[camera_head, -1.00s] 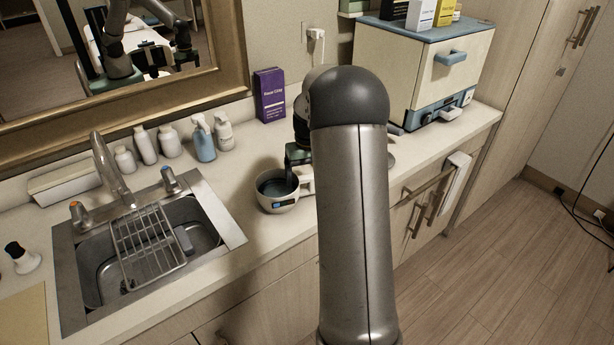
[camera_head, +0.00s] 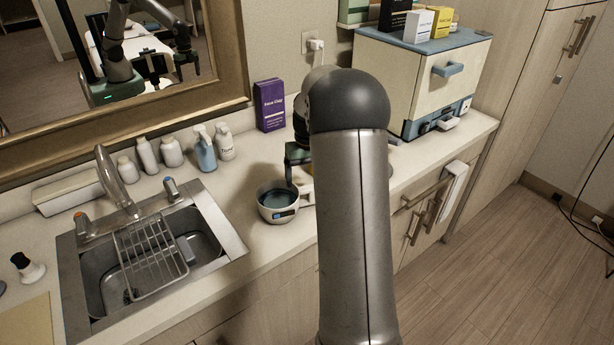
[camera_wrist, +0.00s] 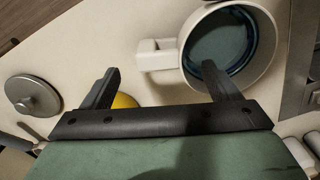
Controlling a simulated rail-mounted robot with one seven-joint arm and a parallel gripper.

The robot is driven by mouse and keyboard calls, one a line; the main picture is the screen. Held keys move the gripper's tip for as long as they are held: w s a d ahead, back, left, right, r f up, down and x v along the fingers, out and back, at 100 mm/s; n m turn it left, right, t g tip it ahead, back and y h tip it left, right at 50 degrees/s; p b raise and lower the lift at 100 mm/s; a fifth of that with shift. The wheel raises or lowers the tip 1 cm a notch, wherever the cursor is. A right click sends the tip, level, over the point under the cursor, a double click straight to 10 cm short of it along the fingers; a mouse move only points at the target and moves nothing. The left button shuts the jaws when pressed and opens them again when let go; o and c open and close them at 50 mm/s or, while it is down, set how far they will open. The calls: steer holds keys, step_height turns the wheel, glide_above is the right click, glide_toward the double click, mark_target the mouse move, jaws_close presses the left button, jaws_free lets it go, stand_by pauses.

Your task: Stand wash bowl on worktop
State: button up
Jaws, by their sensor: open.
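A round white bowl-like pot (camera_head: 279,209) with a dark blue inside and a small display on its front stands upright on the worktop (camera_head: 265,243), right of the sink. I cannot tell whether it is the wash bowl; no other bowl is clearly seen. In the wrist view the pot (camera_wrist: 262,82) shows from above at the upper right, its handle pointing left. My gripper (camera_wrist: 160,72) is open, with nothing held between its fingers. The right fingertip overlaps the pot's rim in the picture; contact cannot be told.
A yellow thing (camera_wrist: 124,101) is partly hidden behind my gripper. A metal lid (camera_wrist: 33,95) lies left of it. The sink (camera_head: 105,278) holds a wire rack (camera_head: 150,258). Bottles (camera_head: 172,153) and a purple box (camera_head: 270,106) line the wall; a cabinet (camera_head: 420,85) stands right.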

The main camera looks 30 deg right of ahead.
steer(key=shift+r+p, duration=0.5)
steer(key=shift+r, duration=0.4)
step_height(320, 180, up, 17)
steer(key=b, duration=0.1)
steer(key=shift+d+r+b, duration=0.2)
steer(key=shift+d+b, duration=0.05)
steer(key=shift+b, duration=0.15)
steer(key=shift+s+a, duration=0.1)
steer(key=s+a+f+n, duration=0.1)
steer(key=s+a+f, duration=0.1)
steer(key=s+a, duration=0.45)
steer(key=s+a+f+n, duration=0.15)
steer(key=s+a, duration=0.25)
steer(key=a, duration=0.6)
steer(key=s+a+f, duration=0.4)
steer(key=s+f, duration=0.1)
steer(key=s, duration=0.3)
steer(key=s+a+f, duration=0.4)
steer(key=s+f, duration=0.2)
steer(key=s, duration=0.3)
steer(key=shift+s+a+t, duration=0.2)
steer(key=shift+t, duration=0.2)
